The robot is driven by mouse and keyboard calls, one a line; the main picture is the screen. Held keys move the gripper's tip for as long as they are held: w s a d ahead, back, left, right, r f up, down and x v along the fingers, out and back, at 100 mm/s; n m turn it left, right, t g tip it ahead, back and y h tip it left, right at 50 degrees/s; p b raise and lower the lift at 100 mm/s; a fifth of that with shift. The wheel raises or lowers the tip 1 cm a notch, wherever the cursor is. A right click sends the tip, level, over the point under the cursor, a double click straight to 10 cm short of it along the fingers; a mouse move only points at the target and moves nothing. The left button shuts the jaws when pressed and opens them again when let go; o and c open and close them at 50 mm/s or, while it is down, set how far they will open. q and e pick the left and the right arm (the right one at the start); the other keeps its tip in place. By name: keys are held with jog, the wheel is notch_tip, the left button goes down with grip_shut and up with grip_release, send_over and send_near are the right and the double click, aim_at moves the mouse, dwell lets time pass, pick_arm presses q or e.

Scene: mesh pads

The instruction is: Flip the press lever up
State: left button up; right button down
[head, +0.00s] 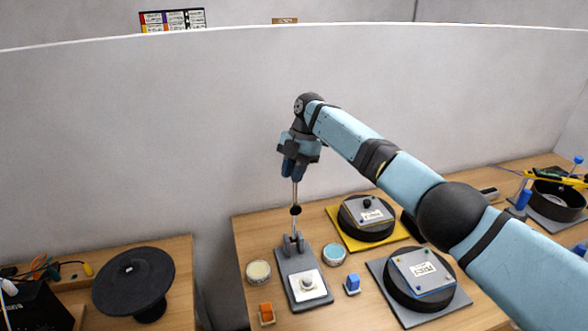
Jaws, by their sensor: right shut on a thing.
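The press (302,286) stands on the wooden table, with a grey base plate, a hinge bracket (293,244) at its back and a white square with a round grey piece at its front. The press lever (295,194) is a thin metal rod with a black collar, and it stands nearly upright above the bracket. My right gripper (294,171) points down from above and is shut on the lever's upper end. The fingertips hide that end. My left gripper is not in view.
A round cream tin (258,272) and an orange block (267,313) are left of the press. A blue-rimmed tin (333,254) and a blue block (352,284) are right. Two black round pads (367,232) (398,299) lie farther right. A gap separates the left table.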

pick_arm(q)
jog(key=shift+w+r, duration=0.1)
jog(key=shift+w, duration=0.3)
pick_arm(e)
jog(key=shift+w+a, duration=0.15)
jog(key=shift+w, duration=0.15)
jog(key=shift+f, duration=0.1)
jog(key=c, duration=1)
grip_release()
pick_arm(q)
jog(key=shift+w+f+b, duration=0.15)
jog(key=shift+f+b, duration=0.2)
jog(key=shift+b, duration=0.15)
pick_arm(e)
jog(key=v, duration=1.2)
jog(key=shift+w, duration=0.2)
